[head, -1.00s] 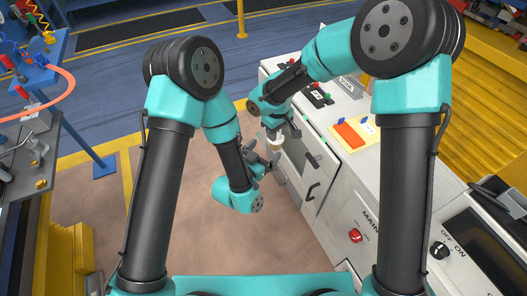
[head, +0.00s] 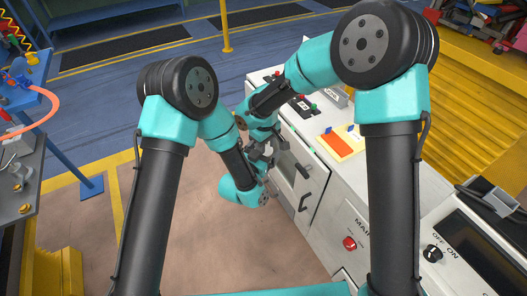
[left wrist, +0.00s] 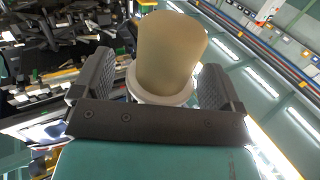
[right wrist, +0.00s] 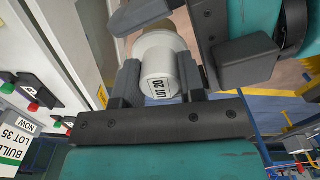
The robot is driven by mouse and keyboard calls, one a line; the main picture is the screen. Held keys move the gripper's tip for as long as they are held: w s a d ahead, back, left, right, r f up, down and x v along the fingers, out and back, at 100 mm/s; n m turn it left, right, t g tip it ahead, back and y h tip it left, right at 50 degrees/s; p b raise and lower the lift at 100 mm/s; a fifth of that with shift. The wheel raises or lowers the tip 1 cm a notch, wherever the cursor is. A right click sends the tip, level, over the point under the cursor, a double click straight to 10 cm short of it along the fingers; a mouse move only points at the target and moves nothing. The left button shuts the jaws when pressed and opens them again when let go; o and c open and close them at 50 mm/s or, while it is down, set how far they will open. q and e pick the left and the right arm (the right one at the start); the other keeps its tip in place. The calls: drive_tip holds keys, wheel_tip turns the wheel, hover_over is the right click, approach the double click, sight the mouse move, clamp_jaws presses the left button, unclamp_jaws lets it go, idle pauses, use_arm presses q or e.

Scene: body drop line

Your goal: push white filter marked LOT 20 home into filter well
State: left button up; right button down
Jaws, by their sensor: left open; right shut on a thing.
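The filter is a white cap marked LOT 20 (right wrist: 160,80) with a white collar and a tan body partly visible behind it. My right gripper (right wrist: 158,78) is shut on the white cap. In the left wrist view the tan body (left wrist: 168,50) and white collar stand between the fingers of my left gripper (left wrist: 155,78), which is open around them; I cannot tell whether they touch. In the head view both grippers meet beside the white cabinet, and the filter is mostly hidden between them. I cannot make out the filter well.
The white cabinet (head: 350,225) with handles and a red button stands close to the grippers' right. An orange-and-cream panel (head: 338,143) lies on its top. A sign (right wrist: 12,152) reads BUILD NOW LOT 35. Open brown floor (head: 180,220) lies left of the grippers.

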use_arm(q)
drive_tip(key=c, duration=1)
drive_tip(key=shift+c, duration=0.2)
use_arm(e)
drive_tip(key=c, duration=0.6)
unclamp_jaws()
wheel_tip(320, 180, up, 12)
drive_tip(key=shift+r, duration=0.1)
